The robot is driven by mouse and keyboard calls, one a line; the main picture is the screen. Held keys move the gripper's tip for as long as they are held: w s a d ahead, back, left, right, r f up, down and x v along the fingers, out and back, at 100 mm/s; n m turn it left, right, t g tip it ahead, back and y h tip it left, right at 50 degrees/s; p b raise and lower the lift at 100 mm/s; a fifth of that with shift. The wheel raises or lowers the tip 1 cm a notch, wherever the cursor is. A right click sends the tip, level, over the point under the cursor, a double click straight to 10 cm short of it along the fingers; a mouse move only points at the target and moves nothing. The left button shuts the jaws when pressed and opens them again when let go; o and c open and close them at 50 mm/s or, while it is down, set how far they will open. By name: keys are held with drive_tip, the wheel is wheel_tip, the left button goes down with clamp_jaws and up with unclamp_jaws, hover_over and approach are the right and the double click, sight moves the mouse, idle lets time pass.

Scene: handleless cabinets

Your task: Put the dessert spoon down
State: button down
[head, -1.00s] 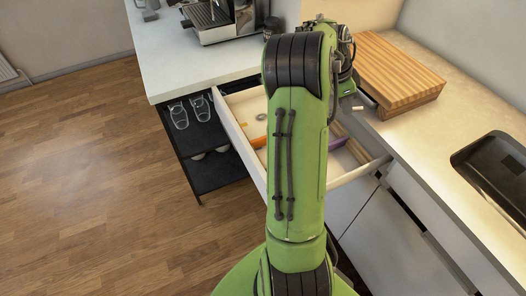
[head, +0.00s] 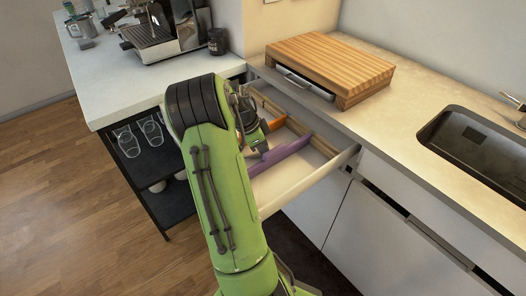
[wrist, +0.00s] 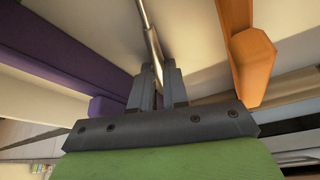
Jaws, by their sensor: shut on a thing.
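The dessert spoon (wrist: 149,28) shows in the wrist view as a thin, shiny metal strip between my fingers. Its far end runs out of the top of the picture, so its bowl is not visible. My gripper (wrist: 160,75) is shut on it. In the head view my gripper (head: 258,142) is low over the open drawer (head: 315,178), and the spoon cannot be made out there. A purple divider (wrist: 60,55) is left of my fingers in the wrist view and an orange divider (wrist: 250,65) is right. I cannot tell whether the spoon touches the drawer floor.
A wooden board on a stand (head: 330,62) rests on the counter (head: 400,115) behind the drawer. A black sink (head: 475,150) is at the right. A coffee machine (head: 155,30) stands on the left worktop, with glasses (head: 138,138) on a shelf below.

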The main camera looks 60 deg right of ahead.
drive_tip(key=c, duration=1.6)
unclamp_jaws()
drive_tip(key=shift+f, duration=0.1)
drive_tip(key=o, duration=0.5)
